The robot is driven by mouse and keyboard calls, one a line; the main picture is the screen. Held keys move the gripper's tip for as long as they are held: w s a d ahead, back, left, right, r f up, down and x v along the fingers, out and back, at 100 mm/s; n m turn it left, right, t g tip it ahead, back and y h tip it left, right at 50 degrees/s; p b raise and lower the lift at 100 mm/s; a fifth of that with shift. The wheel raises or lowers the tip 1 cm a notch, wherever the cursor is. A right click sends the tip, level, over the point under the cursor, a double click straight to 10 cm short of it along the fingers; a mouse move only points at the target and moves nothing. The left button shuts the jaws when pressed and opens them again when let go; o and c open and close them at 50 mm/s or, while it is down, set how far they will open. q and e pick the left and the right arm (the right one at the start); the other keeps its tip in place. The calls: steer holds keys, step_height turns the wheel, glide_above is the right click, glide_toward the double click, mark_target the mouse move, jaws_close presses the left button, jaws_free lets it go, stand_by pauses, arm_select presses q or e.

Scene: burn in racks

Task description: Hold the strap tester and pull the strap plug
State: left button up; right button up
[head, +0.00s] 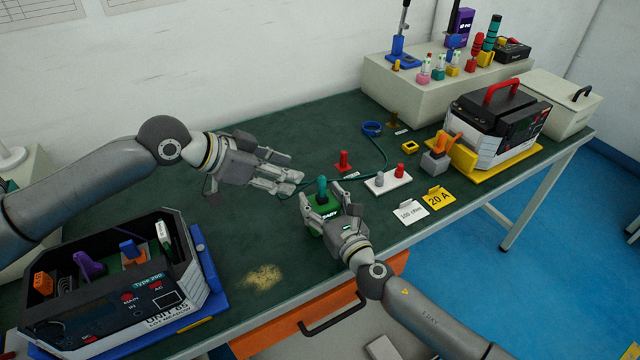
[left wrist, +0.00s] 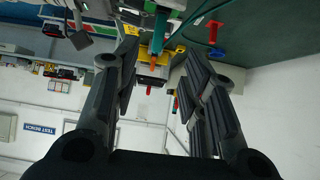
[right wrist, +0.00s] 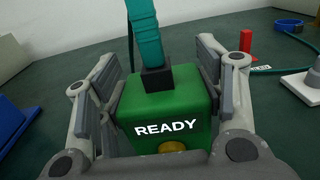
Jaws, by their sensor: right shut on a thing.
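The strap tester is a green box marked READY (right wrist: 168,118), standing on the green bench top near the front edge. The strap plug, with a teal grip and dark base (right wrist: 146,45), stands upright in its top; its grip also shows in the head view (head: 323,188). My right gripper (head: 323,212) is shut on the tester, one finger on each side. My left gripper (head: 292,180) is open and empty, just left of the plug grip. In the left wrist view the teal grip (left wrist: 158,32) shows beyond the open fingertips; I cannot tell if it lies between them.
A blue wrist band (head: 372,128) with a green cord lies behind. A Type 200 unit (head: 115,285) stands left, a red-handled unit (head: 500,120) right. Yellowish crumbs (head: 263,277) lie on the bench.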

mark_target(322, 176)
arm_select(q)
steer(key=w+d+r+g+y, duration=0.4)
steer(key=d+r+y, duration=0.1)
steer(key=d+y, duration=0.2)
steer(key=shift+m, duration=0.3)
steer(key=f, duration=0.7)
steer(key=d+f, duration=0.1)
steer(key=f, duration=0.3)
steer(key=shift+w, duration=0.2)
steer(key=shift+c, duration=0.3)
jaws_close()
